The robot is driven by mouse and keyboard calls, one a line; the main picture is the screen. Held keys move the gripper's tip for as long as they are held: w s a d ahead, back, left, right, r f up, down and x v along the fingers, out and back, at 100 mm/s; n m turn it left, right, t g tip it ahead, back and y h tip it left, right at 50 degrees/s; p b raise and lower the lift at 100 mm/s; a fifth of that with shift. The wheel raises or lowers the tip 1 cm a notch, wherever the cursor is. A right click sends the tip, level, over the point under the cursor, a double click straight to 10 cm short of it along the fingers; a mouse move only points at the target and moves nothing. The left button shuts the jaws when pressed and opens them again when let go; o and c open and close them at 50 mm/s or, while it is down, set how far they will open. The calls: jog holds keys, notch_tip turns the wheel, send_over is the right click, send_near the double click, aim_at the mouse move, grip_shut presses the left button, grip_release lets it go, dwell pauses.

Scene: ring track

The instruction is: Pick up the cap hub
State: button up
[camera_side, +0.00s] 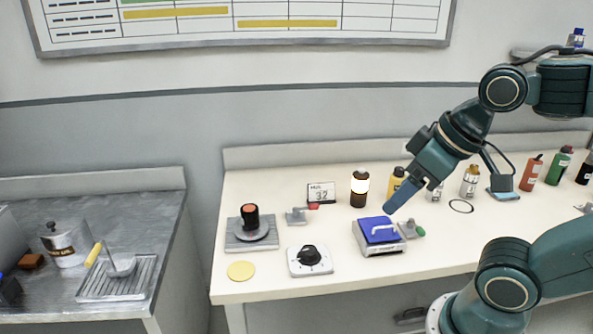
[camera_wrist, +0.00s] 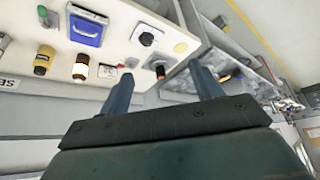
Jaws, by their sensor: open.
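No part is labelled cap hub. A likely match is the black upright piece with an orange top (camera_side: 250,216), standing on a grey round disc and square plate at the left of the bench. It also shows in the wrist view (camera_wrist: 160,71), beyond and between my fingers. A black knob on a white plate (camera_side: 310,256) sits to its right; I cannot rule it out. My gripper (camera_side: 390,209) is open and empty, in the air by the blue-topped box, well to the right of the orange-topped piece. In the wrist view both fingers (camera_wrist: 161,73) stand apart.
The blue-topped box with a pale handle (camera_side: 379,242) stands below my gripper. Behind are a small display (camera_side: 321,194), a dark bottle with a white band (camera_side: 360,190) and a yellow bottle (camera_side: 395,184). A yellow disc (camera_side: 241,271) lies near the front edge.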

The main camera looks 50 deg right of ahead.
jog(key=shift+o, duration=0.5)
jog(key=w+d+r+n+g, duration=0.15)
jog(key=w+n, duration=0.25)
jog(key=w, duration=0.8)
jog(key=w+d+r+n+g, duration=0.15)
jog(key=w+n, duration=0.25)
jog(key=w, duration=0.8)
jog(key=w+d+f+n+g, duration=0.2)
jog(key=w+f+n, duration=0.6)
jog(key=w+f, duration=0.8)
jog(key=w, duration=0.2)
jog(key=shift+w+d+g, duration=0.25)
jog(key=shift+w+g, duration=0.05)
jog(key=shift+f, duration=0.1)
